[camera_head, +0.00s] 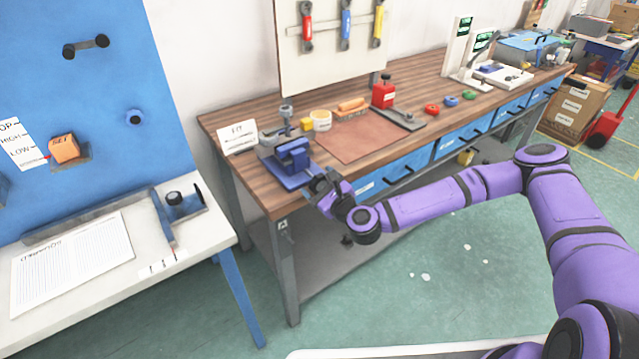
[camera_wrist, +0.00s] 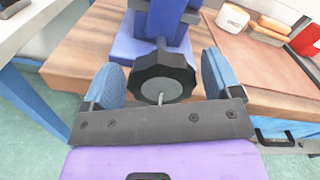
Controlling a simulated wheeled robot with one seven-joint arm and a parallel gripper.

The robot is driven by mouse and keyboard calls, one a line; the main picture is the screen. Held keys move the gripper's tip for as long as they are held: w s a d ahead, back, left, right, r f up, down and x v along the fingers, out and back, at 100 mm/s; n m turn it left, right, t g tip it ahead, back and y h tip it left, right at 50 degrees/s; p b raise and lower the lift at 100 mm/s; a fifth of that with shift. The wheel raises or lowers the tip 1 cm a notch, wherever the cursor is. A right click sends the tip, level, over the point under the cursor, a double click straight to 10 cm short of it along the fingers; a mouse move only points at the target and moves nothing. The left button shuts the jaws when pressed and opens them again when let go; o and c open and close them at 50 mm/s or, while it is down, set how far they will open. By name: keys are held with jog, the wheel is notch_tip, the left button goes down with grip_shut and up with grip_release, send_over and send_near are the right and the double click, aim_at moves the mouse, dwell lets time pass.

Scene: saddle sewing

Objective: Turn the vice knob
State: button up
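The blue vice (camera_head: 290,160) sits at the near left corner of the wooden workbench. In the wrist view the vice (camera_wrist: 160,30) is at the top, with its black faceted knob (camera_wrist: 162,77) on a short shaft pointing toward me. My gripper (camera_head: 322,182) is at the front of the vice in the head view. In the wrist view my gripper (camera_wrist: 162,85) is open, with one blue-grey finger on each side of the knob. A gap shows between the knob and each finger. In the head view the knob is hidden by my gripper.
The wooden bench (camera_head: 235,120) also holds a brown mat (camera_head: 365,140), a white sign (camera_head: 237,138), a yellow-white roll (camera_head: 321,120) and a red block (camera_head: 383,93). A white table (camera_head: 120,250) stands to the left. Open floor lies in front of the bench.

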jog(key=shift+o, duration=0.3)
jog(key=v, duration=1.1)
jog(key=shift+w, duration=0.1)
notch_tip(320, 180, down, 5)
jog(key=s+a+n+g, duration=0.1)
jog(key=s+n+g, duration=0.15)
jog(key=n, duration=1.25)
notch_tip(320, 180, up, 5)
jog(key=w+d+n+t, duration=0.1)
jog(key=w+n+t, duration=0.2)
jog(key=n, duration=1.2)
jog(key=shift+g, duration=0.25)
jog(key=x, duration=1)
jog(key=shift+w+a, duration=0.2)
